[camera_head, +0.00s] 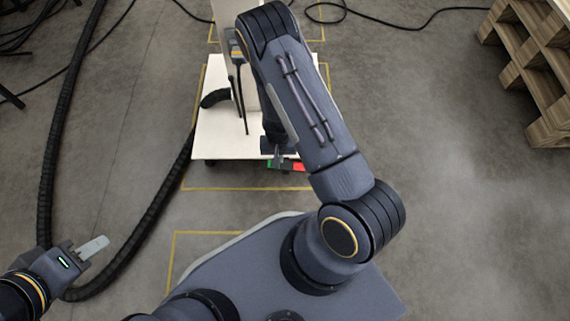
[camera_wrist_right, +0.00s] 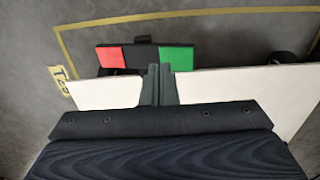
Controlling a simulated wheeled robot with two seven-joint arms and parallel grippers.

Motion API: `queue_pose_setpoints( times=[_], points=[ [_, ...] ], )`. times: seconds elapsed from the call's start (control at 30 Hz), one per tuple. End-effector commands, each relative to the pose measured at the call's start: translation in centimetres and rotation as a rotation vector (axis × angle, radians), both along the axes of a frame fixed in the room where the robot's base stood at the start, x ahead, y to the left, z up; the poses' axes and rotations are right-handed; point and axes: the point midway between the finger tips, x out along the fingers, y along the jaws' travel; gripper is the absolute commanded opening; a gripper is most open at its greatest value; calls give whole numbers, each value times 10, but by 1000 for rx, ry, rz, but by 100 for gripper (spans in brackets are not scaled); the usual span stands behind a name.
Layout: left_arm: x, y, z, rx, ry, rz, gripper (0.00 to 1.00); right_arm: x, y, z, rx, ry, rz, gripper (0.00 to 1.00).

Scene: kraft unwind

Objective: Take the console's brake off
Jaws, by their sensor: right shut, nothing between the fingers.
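In the right wrist view the bar (camera_wrist_right: 142,55) is red at left, black in the middle and green at right. My right gripper (camera_wrist_right: 160,70) is shut and empty, its fingertips overlapping the bar's lower edge near the green part; I cannot tell whether they touch. My left gripper (camera_head: 90,248) is at the lower left, away from the console; its finger gap is unclear.
A thick black hose (camera_head: 150,215) curves over the floor at left to the console. Yellow floor lines (camera_head: 235,189) surround the base. A wooden pallet stack (camera_head: 535,70) stands at upper right. Thin cables lie at the back.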

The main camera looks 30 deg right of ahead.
Motion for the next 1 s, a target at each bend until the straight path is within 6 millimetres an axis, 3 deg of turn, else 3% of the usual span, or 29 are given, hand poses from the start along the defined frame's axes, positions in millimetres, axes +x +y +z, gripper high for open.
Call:
queue_pose_setpoints(
  times=[1.0],
  points=[
    [0,0,-13,0,0,0,36,0,0,-16,0,0,0,0]
  ],
)
